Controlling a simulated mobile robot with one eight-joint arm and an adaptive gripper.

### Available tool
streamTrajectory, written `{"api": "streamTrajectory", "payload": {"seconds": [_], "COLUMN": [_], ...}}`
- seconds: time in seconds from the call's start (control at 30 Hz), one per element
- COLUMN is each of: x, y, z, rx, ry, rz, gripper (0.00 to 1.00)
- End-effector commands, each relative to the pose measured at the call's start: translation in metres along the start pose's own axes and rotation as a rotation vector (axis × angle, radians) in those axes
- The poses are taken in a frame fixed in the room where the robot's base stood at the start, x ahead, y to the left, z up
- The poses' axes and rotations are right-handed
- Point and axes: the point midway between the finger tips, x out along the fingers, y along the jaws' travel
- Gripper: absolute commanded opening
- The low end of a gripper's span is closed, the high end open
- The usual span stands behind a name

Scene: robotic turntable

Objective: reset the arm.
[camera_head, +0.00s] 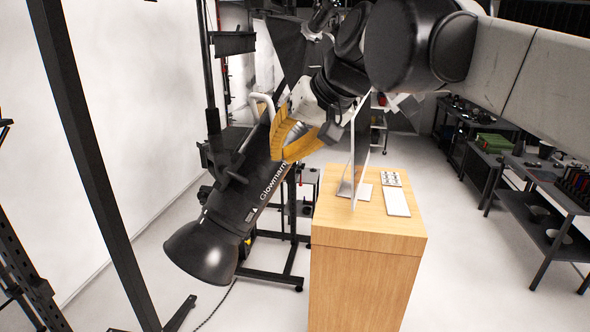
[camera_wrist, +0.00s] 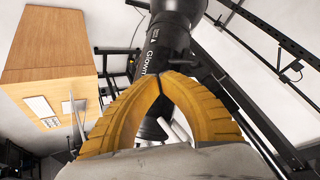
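My arm reaches in from the top right of the head view. My gripper (camera_head: 279,156) has two yellow ribbed fingers. In the wrist view the fingertips of my gripper (camera_wrist: 160,77) meet in a closed arch, with nothing held between them. In the head view the gripper overlaps the upper part of a black studio lamp (camera_head: 236,200). Whether it touches the lamp I cannot tell. The lamp also shows beyond the fingertips in the wrist view (camera_wrist: 166,40).
A wooden desk (camera_head: 365,280) stands to the right of the lamp, with a thin monitor (camera_head: 360,150) and a white keyboard (camera_head: 397,202) on it. A black post (camera_head: 95,165) stands at left. Dark shelves (camera_head: 545,195) line the right. Open floor lies between desk and shelves.

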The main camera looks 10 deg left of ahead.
Motion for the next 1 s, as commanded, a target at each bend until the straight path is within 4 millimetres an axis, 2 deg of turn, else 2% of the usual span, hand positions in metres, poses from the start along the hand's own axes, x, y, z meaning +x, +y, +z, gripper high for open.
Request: {"api": "streamTrajectory", "payload": {"seconds": [0.1, 0.2, 0.27, 0.37, 0.47, 0.67, 0.87, 1.0], "x": [-0.018, -0.027, -0.027, -0.014, 0.013, 0.077, 0.14, 0.187], "y": [0.002, 0.003, 0.007, 0.025, 0.06, 0.145, 0.224, 0.276], "z": [0.0, 0.0, 0.004, 0.025, 0.065, 0.171, 0.282, 0.364], "rx": [0.001, 0.001, 0.002, 0.01, 0.025, 0.065, 0.105, 0.131], "ry": [0.001, 0.001, 0.002, 0.006, 0.014, 0.038, 0.058, 0.072], "rz": [0.001, 0.001, 0.005, 0.026, 0.069, 0.183, 0.297, 0.377], "gripper": [0.0, 0.0, 0.0, 0.0, 0.0, 0.0, 0.0, 0.0]}}
